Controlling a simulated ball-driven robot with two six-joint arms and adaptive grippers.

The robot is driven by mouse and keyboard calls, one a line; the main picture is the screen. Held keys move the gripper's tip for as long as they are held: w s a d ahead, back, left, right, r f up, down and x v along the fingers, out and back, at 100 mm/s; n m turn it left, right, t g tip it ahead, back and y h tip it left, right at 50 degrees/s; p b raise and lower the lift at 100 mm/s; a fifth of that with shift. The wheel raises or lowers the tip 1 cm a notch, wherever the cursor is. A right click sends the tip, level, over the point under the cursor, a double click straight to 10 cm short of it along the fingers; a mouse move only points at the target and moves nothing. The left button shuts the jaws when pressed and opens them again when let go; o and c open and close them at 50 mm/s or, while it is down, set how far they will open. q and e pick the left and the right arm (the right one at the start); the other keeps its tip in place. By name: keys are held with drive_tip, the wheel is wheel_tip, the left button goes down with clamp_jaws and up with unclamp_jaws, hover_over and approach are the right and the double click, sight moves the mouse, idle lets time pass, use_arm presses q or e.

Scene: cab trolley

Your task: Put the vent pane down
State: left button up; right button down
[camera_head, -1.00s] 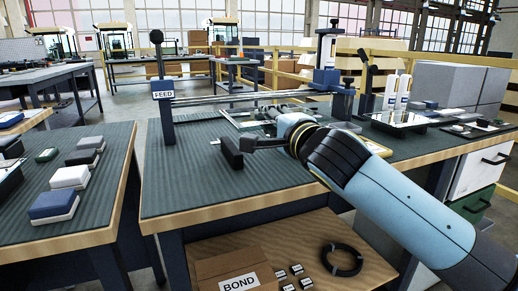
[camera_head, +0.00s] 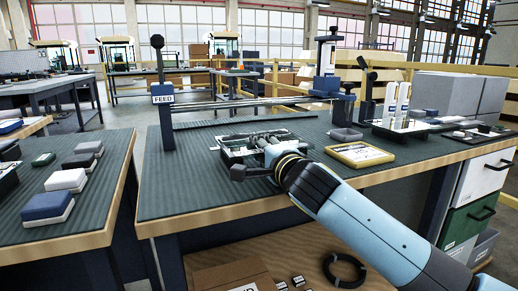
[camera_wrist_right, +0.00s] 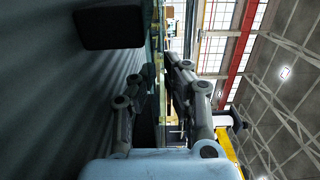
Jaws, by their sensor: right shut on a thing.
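My right gripper (camera_head: 258,172) is low over the front of the workbench, at the front left of a shallow frame or tray (camera_head: 226,155) with pale edges. In the right wrist view its two fingers (camera_wrist_right: 155,95) are on either side of a thin, pale green-edged strip (camera_wrist_right: 155,35), apparently the vent pane seen edge-on. The gripper is shut on it. In the head view I cannot separate the pane from the tray and the gripper behind my wrist. My left gripper is not in view.
A yellow-framed plate (camera_head: 360,155) lies right of the tray, a grey dish (camera_head: 345,134) behind it. The FEED post (camera_head: 163,95) and rail stand behind. A dark block (camera_wrist_right: 110,27) is near the fingers in the wrist view. The bench's left part is clear.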

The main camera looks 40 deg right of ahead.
drive_tip(key=c, duration=1.8)
unclamp_jaws()
drive_tip(key=shift+f, duration=0.1)
drive_tip(key=shift+o, duration=0.6)
drive_tip(key=shift+s, duration=0.2)
drive_tip(key=s, duration=0.3)
drive_tip(key=s+a, duration=0.1)
drive_tip(key=s, duration=0.3)
drive_tip(key=s+a, duration=0.1)
drive_tip(key=s, duration=0.2)
drive_tip(key=shift+s+a+b, duration=0.1)
drive_tip(key=shift+s+b, duration=0.25)
drive_tip(key=shift+s, duration=0.05)
drive_tip(key=shift+s+r, duration=0.2)
drive_tip(key=shift+s, duration=0.15)
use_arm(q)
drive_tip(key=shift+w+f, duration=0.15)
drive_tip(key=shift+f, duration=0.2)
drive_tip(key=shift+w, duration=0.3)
